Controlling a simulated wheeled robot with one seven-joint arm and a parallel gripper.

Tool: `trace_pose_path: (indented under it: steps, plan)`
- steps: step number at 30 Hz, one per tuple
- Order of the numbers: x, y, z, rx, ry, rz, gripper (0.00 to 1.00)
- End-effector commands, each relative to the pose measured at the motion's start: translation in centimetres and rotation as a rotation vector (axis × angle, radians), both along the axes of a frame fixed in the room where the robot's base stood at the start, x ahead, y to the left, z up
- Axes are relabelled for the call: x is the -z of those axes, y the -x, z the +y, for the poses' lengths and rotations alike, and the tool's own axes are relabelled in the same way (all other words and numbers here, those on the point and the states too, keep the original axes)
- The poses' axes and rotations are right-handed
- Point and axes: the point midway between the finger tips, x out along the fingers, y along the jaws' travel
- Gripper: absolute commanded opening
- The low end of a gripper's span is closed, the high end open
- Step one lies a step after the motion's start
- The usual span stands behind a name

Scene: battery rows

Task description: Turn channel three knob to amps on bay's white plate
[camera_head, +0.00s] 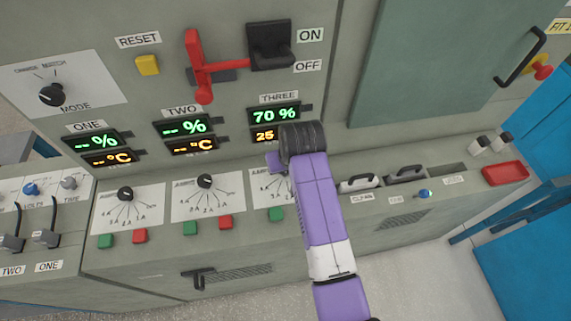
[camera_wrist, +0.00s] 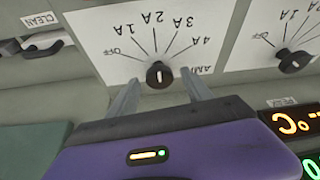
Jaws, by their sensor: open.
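The channel three white plate (camera_head: 262,192) is on the bay's sloped panel, below the THREE display, and my arm covers much of it in the head view. In the wrist view the plate (camera_wrist: 105,35) appears upside down, with OFF, 1A to 4A and AMPS labels. Its black knob (camera_wrist: 159,73) carries a white mark running roughly up and down the picture. I cannot tell which end of the mark points at the scale. My gripper (camera_wrist: 162,85) is open, its two fingers on either side of the knob. I see no clear contact. The head view hides this knob.
The channel two knob (camera_head: 205,181) and channel one knob (camera_head: 125,194) are to the left on similar plates. A green button (camera_head: 277,214) sits below plate three. A red lever (camera_head: 199,65) stands above. A slotted battery (camera_head: 359,182) is at the right.

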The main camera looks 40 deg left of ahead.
Motion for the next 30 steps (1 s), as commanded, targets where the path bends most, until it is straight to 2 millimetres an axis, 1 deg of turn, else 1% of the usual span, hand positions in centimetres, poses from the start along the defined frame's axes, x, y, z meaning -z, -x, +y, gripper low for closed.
trace_pose_path:
  steps: [5,15,18,22,30]
  plan:
    - [-1.0,0.2,-0.3,0.000,-0.002,-0.001,0.59]
    - [-5.6,1.2,-1.9,0.001,-0.003,-0.003,0.59]
    - [-6.5,1.4,-2.3,0.001,-0.002,-0.001,0.59]
    - [-7.1,1.6,-2.5,0.001,-0.002,-0.001,0.59]
    - [-7.2,1.6,-2.5,0.001,0.000,0.000,0.59]
